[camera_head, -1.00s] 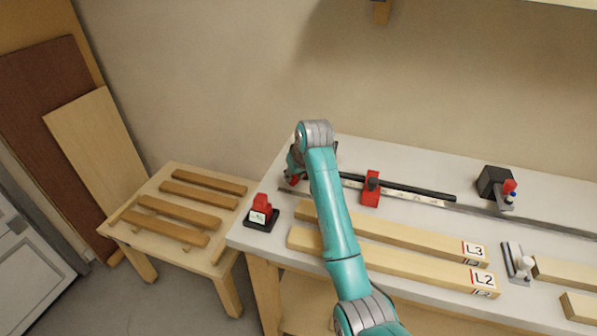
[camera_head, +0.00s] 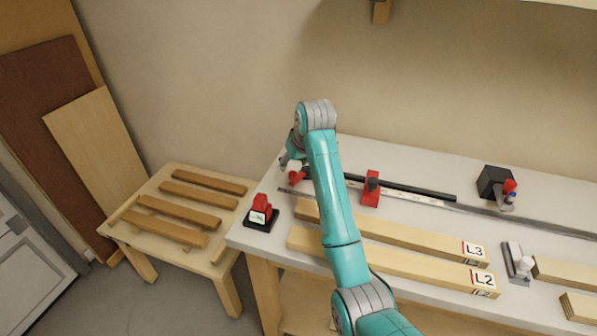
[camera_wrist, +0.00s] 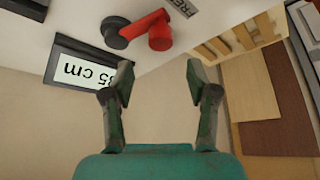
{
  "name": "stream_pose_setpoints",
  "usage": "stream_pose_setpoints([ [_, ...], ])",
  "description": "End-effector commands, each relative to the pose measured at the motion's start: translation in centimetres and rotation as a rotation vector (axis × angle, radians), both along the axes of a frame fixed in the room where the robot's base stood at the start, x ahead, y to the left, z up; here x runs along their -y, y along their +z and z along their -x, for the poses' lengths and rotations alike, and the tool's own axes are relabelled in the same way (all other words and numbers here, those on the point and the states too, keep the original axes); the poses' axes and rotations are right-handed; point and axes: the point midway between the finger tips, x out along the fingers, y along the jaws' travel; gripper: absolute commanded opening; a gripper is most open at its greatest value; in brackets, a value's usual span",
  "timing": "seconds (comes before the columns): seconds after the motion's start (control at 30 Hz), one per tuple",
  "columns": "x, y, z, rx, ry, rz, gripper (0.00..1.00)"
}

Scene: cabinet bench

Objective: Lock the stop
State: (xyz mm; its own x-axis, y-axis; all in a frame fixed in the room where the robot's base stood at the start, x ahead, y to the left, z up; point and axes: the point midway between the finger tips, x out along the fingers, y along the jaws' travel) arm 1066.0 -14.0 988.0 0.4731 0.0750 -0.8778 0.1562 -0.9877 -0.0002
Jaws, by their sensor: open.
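A red stop block (camera_head: 370,196) with a dark knob sits on the scale rail (camera_head: 420,198) on the bench. A red lever (camera_head: 298,176) shows at the left end of the rail, partly hidden by my arm. In the wrist view the red lever (camera_wrist: 160,34) sticks out from a dark round pivot, just beyond my fingertips.
A display reading "35 cm" (camera_wrist: 80,73) is beside the lever, upside down in the wrist view. Boards L3 (camera_head: 420,238) and L2 (camera_head: 400,267) lie along the bench front.

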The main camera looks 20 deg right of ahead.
Motion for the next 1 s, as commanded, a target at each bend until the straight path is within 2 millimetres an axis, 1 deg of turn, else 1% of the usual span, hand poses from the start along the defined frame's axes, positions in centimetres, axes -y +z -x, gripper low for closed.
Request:
stream_pose_setpoints([
  [0.03,0.0,0.6,-0.1,0.003,0.000,0.000,0.58],
  [0.3,0.0,2.9,0.0,0.002,0.000,0.000,0.58],
  [0.5,0.0,4.1,0.0,0.001,0.000,0.000,0.58],
  [0.63,0.0,4.4,0.0,0.000,0.000,0.000,0.58],
  [1.0,-0.1,4.3,0.0,0.003,0.000,-0.003,0.58],
])
